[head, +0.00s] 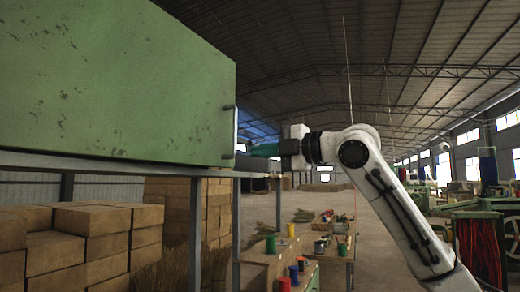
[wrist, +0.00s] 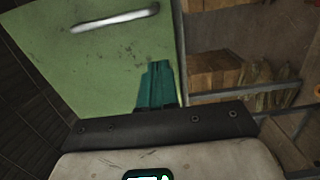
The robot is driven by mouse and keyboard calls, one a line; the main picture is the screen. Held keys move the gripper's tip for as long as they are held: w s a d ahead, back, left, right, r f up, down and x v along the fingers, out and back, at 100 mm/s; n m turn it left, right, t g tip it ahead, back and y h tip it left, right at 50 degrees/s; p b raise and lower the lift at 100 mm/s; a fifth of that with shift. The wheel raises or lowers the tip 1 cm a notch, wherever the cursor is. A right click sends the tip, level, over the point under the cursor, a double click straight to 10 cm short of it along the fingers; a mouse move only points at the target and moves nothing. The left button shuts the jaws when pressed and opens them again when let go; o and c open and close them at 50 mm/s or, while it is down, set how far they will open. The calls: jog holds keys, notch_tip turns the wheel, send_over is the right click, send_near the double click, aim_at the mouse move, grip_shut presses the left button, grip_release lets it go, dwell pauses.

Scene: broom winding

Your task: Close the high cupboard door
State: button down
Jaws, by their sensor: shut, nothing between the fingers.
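The high green cupboard (head: 120,85) fills the upper left of the head view, resting on a metal frame. Its door is seen nearly edge-on, with a handle (head: 235,130) at the cupboard's right edge. In the wrist view the green door (wrist: 100,65) fills the upper left, with a pale bar handle (wrist: 115,20) near the top. My gripper (head: 254,150) is shut and empty, just right of the door's lower edge. Its teal fingers (wrist: 157,70) overlap the door's lower right in the wrist view; I cannot tell whether they touch. Any remaining door gap is not visible.
Cardboard boxes (head: 85,240) are stacked beneath the cupboard beside metal frame posts (head: 195,235). A workbench with coloured spools (head: 285,283) stands beyond. Machinery with red strands (head: 478,250) is at the right. Open floor shows in the middle distance.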

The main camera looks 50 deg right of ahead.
aim_at(210, 154)
jog(key=p+x, duration=0.1)
jog(key=x, duration=0.4)
jog(key=p+x, duration=0.2)
jog(key=x, duration=0.3)
jog(key=shift+w+a+r, duration=0.1)
jog(key=shift+w+r, duration=0.1)
jog(key=shift+w, duration=0.1)
jog(key=shift+w+a+f+p, duration=0.1)
jog(key=shift+w+a+p, duration=0.05)
jog(key=shift+w+p, duration=0.4)
jog(key=shift+w, duration=0.15)
